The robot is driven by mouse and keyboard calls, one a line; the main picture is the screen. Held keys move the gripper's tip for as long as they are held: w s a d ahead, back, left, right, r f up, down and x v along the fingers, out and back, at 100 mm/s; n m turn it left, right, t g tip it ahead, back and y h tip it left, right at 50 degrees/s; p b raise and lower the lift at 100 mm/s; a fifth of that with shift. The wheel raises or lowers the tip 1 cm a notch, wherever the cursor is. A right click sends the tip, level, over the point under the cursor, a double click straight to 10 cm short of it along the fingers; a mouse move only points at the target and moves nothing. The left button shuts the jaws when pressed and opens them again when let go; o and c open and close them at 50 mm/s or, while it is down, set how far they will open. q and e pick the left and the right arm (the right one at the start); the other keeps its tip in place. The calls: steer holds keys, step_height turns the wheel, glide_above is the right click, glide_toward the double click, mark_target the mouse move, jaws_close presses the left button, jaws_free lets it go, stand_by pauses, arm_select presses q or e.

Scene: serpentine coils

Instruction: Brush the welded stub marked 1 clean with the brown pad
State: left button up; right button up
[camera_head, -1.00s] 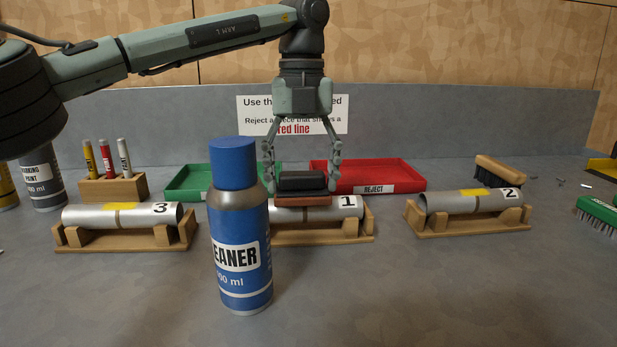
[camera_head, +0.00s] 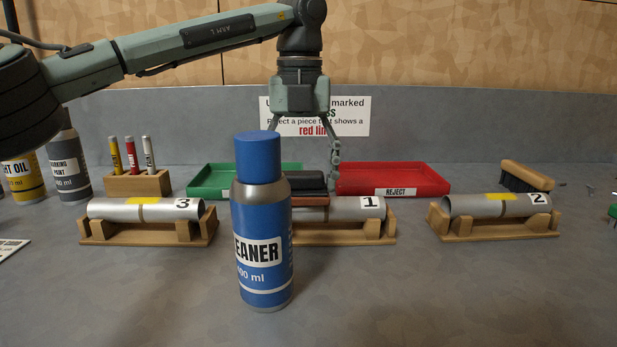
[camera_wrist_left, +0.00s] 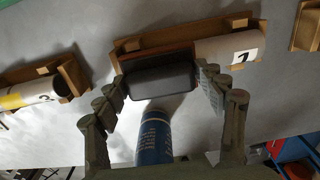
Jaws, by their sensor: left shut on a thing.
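Stub 1 (camera_head: 345,208) is a grey tube lying in a wooden cradle (camera_head: 345,236) at the middle of the bench. It also shows in the left wrist view (camera_wrist_left: 215,47). My left gripper (camera_head: 304,180) is shut on the handled pad, with a finger at each end of its black back (camera_head: 304,180). The pad's brown underside (camera_head: 310,200) sits on or just over the stub's top, left of the label; contact is not certain. In the left wrist view the pad (camera_wrist_left: 162,80) covers the stub's left part. My right gripper is out of view.
A blue cleaner bottle (camera_head: 262,230) stands in front of stub 1's left end. Stub 3 (camera_head: 125,210) and stub 2 (camera_head: 470,205) lie in cradles either side. Green (camera_head: 210,182) and red (camera_head: 420,182) trays stand behind. A brush (camera_head: 527,174) lies at right.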

arm_select(q)
steer(key=shift+a+f, duration=0.1)
steer(key=shift+a, duration=0.1)
step_height(320, 180, up, 4)
steer(key=p, duration=0.3)
steer(key=shift+f, duration=0.15)
steer(key=shift+r+b, duration=0.2)
steer(key=shift+b, duration=0.15)
steer(key=shift+r, duration=1)
